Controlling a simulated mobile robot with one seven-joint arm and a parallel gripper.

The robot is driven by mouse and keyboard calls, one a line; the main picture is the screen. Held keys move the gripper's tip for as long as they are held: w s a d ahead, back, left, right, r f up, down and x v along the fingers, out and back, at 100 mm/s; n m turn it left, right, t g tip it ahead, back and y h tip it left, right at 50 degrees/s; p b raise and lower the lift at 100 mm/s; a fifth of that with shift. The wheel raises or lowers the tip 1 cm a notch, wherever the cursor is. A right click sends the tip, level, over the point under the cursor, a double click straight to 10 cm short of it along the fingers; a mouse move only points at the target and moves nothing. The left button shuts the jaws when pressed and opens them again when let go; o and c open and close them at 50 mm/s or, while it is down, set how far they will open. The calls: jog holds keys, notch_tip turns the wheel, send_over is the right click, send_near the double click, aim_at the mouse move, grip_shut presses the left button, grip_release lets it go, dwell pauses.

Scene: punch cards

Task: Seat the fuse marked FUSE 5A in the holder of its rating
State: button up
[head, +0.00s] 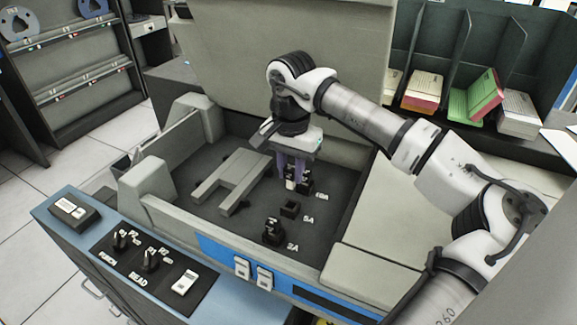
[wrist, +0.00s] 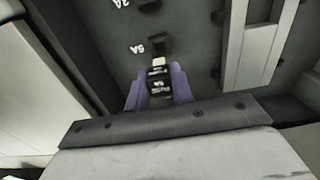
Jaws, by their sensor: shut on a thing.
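My gripper (head: 290,178) points down over the dark floor of the open machine, its purple fingers shut on a small black fuse with a white label (head: 291,184). A black block (head: 306,184) stands by the 10A marking, right beside my fingers. I cannot tell whether the held fuse is clear of the floor.
The 2A holder (head: 272,234) stands nearest the front wall, with a black piece upright on it. A raised grey bracket (head: 232,180) lies left of the holders. The machine's walls surround the bay, and a blue panel with switches (head: 150,260) is at the front.

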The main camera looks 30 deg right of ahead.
aim_at(290, 187)
jog(key=shift+f, duration=0.15)
jog(key=shift+f+b, duration=2.55)
jog(key=shift+f, duration=1.2)
jog(key=o, duration=1)
jog(key=shift+o, duration=0.2)
notch_tip(290, 187, up, 14)
jog(key=shift+f, duration=0.1)
